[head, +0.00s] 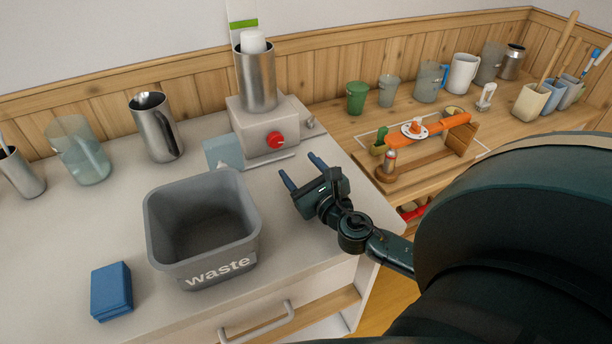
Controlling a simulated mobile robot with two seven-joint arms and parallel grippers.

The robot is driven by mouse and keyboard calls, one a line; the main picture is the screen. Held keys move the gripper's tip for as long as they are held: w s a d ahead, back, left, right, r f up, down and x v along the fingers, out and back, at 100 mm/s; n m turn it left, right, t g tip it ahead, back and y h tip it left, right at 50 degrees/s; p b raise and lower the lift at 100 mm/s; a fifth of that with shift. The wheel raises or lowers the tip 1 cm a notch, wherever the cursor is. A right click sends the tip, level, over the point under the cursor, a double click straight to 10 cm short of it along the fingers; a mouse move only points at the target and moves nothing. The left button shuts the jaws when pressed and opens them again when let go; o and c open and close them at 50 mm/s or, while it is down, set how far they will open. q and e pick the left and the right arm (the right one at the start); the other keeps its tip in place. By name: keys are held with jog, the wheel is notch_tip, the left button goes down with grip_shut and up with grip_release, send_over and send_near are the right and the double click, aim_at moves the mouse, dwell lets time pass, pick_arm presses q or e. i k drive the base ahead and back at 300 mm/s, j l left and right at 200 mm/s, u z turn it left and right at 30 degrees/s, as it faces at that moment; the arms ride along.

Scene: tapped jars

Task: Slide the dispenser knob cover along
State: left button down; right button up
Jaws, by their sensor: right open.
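The dispenser (249,121) is a pale box on the counter with a steel cylinder (256,82) standing on top. Its red knob (275,139) is on the front face and shows uncovered. A light blue panel, which looks like the knob cover (223,152), stands to the left of the knob, by the left end of a thin rail (271,161) along the dispenser's front. My right gripper (300,169) is open and empty over the counter, in front and to the right of the knob, apart from dispenser and cover. My left gripper is not in view.
A grey waste bin (204,263) stands in front of the cover. A blue block (111,291) lies left of it. A steel jug (156,127) and a glass jug (79,150) stand at the left. A wooden table (341,128) with cups and an orange tool is at the right.

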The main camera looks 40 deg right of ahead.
aim_at(224, 150)
jog(key=k+j, duration=0.1)
jog(key=k, duration=0.4)
jog(key=k+j, duration=0.1)
jog(key=k, duration=0.4)
